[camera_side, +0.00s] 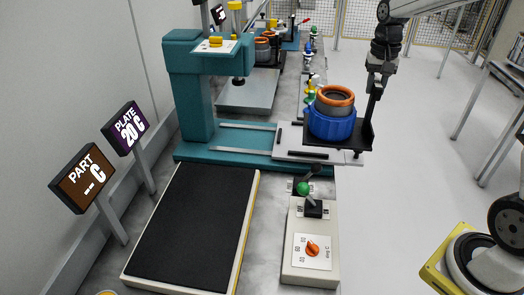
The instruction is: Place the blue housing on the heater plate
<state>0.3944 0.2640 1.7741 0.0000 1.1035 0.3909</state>
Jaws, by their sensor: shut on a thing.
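The blue housing (331,125) is upright at the right end of the teal press base, with an orange-rimmed grey ring (335,97) at its top. My gripper (350,137) is shut on it, with black parts low around the housing and a black upright on its right.
A teal press (190,85) stands behind the heater plate. A control box (311,250) with an orange dial and a green-knobbed lever (303,188) stands right of the plate. Signs read PART "-- C" (82,178) and PLATE "20 C" (126,128).

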